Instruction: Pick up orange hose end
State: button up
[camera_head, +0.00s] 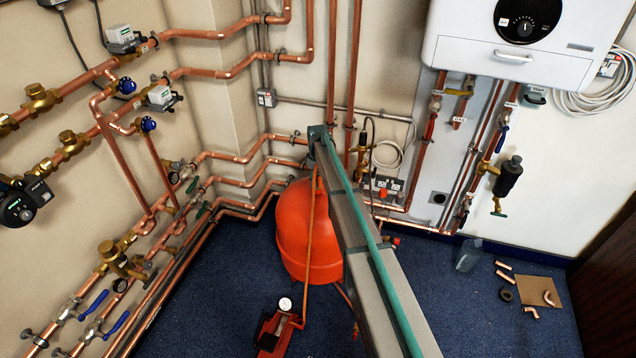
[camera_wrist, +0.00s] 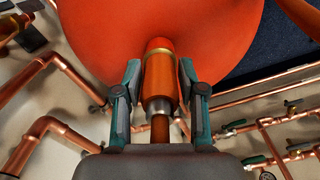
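In the wrist view, an orange cylindrical hose end (camera_wrist: 158,82) with a brass collar, a silver ring and a copper stem stands between my gripper's fingers. My gripper (camera_wrist: 160,68) is open around it, with a narrow gap on each side; contact deeper between the pads cannot be made out. In the head view, the orange hose (camera_head: 309,235) runs from the end of my arm down to a red pump with a gauge (camera_head: 274,329). My gripper and the hose end are hidden in the head view behind the arm's far end.
An orange-red tank (camera_head: 300,232) stands on the blue floor just beyond my arm; it fills the top of the wrist view. Copper pipes (camera_head: 238,156) with valves line the left wall. A white boiler (camera_head: 520,40) hangs at upper right.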

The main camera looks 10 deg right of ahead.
grip_shut()
jog(key=shift+r, duration=0.15)
jog(key=shift+r+b, duration=0.3)
jog(key=shift+r, duration=0.3)
jog(key=s+a+r+b, duration=0.1)
jog(key=s+r+b, duration=0.1)
jog(key=s+r, duration=0.9)
jog(key=s, duration=0.3)
jog(key=shift+r, duration=0.3)
jog(key=shift+a+r, duration=0.1)
jog(key=shift+r, duration=0.05)
jog(key=shift+r+p, duration=1.4)
jog(key=shift+r, duration=0.7)
